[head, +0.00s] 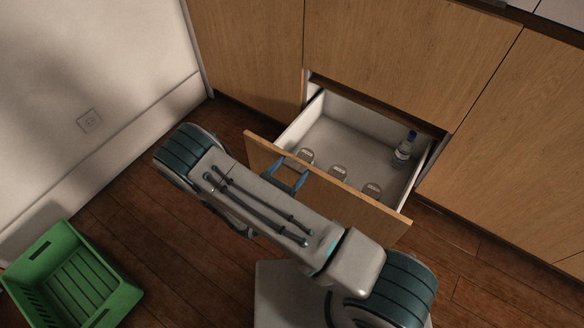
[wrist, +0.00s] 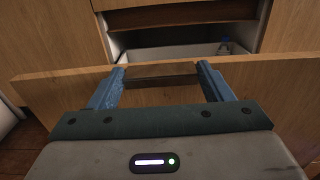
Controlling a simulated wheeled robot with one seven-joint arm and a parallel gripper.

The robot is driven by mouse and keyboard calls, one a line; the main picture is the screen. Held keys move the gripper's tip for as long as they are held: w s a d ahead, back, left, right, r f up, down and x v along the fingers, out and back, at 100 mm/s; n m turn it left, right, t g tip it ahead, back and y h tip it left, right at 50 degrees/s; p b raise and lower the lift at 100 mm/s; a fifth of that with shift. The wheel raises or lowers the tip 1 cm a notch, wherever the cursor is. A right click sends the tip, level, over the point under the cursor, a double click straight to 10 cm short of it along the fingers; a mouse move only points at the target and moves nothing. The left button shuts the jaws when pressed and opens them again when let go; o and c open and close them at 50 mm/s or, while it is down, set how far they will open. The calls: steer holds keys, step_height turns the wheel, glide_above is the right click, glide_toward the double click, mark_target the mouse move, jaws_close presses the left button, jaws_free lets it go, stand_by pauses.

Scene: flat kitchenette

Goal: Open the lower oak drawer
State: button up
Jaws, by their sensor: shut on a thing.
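The lower oak drawer (head: 375,200) is pulled well out of the cabinet, and its white inside shows. Its oak front also shows in the wrist view (wrist: 45,88). My gripper (head: 288,176) is at the upper edge of the drawer front, left of its middle. In the wrist view the blue fingers (wrist: 160,76) are shut on a dark bar handle (wrist: 162,71) on the drawer front. My arm hides part of the drawer front in the head view.
In the drawer are a bottle (head: 404,149) with a blue cap and several clear glasses (head: 338,174). A green crate (head: 110,290) stands on the floor at lower left. A white wall (head: 95,60) with a socket is at left. Oak cabinet fronts (head: 400,50) are behind.

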steer(key=o, duration=1.4)
steer(key=p+v, duration=0.1)
steer(key=v, duration=1.2)
steer(key=shift+s+a+p, duration=0.25)
steer(key=shift+s+p, duration=0.05)
steer(key=shift+s, duration=0.05)
